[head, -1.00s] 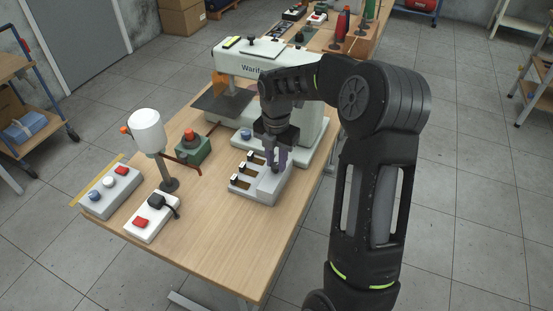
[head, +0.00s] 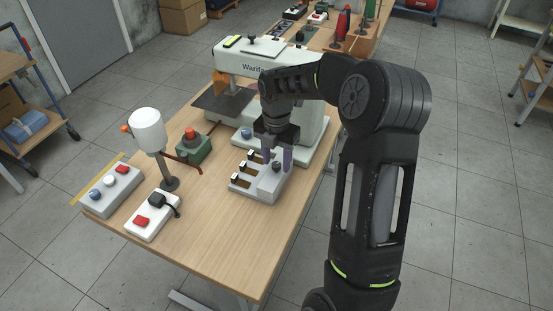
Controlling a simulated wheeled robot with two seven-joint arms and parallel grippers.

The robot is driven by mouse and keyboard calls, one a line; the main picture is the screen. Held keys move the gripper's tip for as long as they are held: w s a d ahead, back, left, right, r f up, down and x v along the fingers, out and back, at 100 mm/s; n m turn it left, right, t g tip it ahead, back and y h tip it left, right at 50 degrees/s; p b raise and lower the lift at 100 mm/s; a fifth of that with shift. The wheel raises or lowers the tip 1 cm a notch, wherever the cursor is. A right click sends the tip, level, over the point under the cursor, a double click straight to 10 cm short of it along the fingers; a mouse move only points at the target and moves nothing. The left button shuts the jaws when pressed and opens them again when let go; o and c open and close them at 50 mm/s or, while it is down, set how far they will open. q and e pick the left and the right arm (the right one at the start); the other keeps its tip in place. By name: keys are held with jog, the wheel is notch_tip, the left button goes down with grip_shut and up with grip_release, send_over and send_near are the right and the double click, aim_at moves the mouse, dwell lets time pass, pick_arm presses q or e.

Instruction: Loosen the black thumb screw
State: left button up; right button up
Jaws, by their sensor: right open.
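A pale grey block (head: 262,190) with several dark slots sits on the wooden table, in front of the sewing machine. A small dark knob (head: 277,166), which looks like the black thumb screw, shows at the block's right end. My right gripper (head: 277,158) points down over that end, with its two purple-grey fingers apart. In this view the knob shows between the fingertips, and I cannot tell whether they touch it. My left gripper is not in view.
The white sewing machine (head: 312,120) stands behind the block.

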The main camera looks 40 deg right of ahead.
aim_at(277, 164)
notch_tip(277, 164, up, 8)
jog(key=shift+f+b, duration=0.1)
jog(key=shift+b, duration=0.25)
dwell(0.7)
